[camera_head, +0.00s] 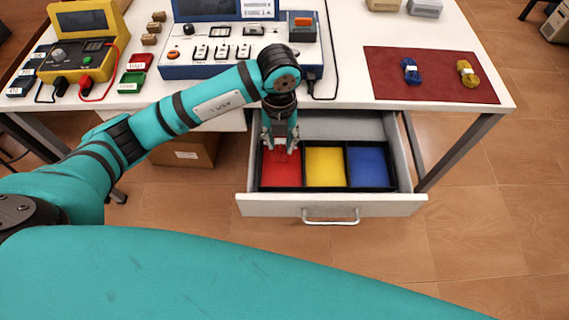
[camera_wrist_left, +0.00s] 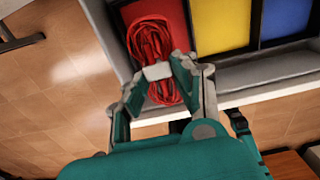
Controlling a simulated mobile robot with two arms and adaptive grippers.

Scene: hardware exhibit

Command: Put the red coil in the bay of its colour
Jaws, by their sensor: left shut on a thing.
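The red coil (camera_wrist_left: 150,42), a bundle of red cable with a white band, is between the fingers of my left gripper (camera_wrist_left: 158,75) in the left wrist view. The fingers are shut on it at the band. In the head view my left gripper (camera_head: 280,143) points down at the back of the red bay (camera_head: 281,172), the left one of the drawer's bays. The coil is over or in this bay; I cannot tell whether it touches the floor. In the head view it barely shows against the red. My right gripper is not in view.
The open drawer (camera_head: 265,206) also has an empty yellow bay (camera_head: 325,168) and an empty blue bay (camera_head: 368,168). A blue coil (camera_head: 411,72) and a yellow coil (camera_head: 467,74) lie on a dark red mat (camera_head: 430,90) on the table. Instruments stand behind my arm.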

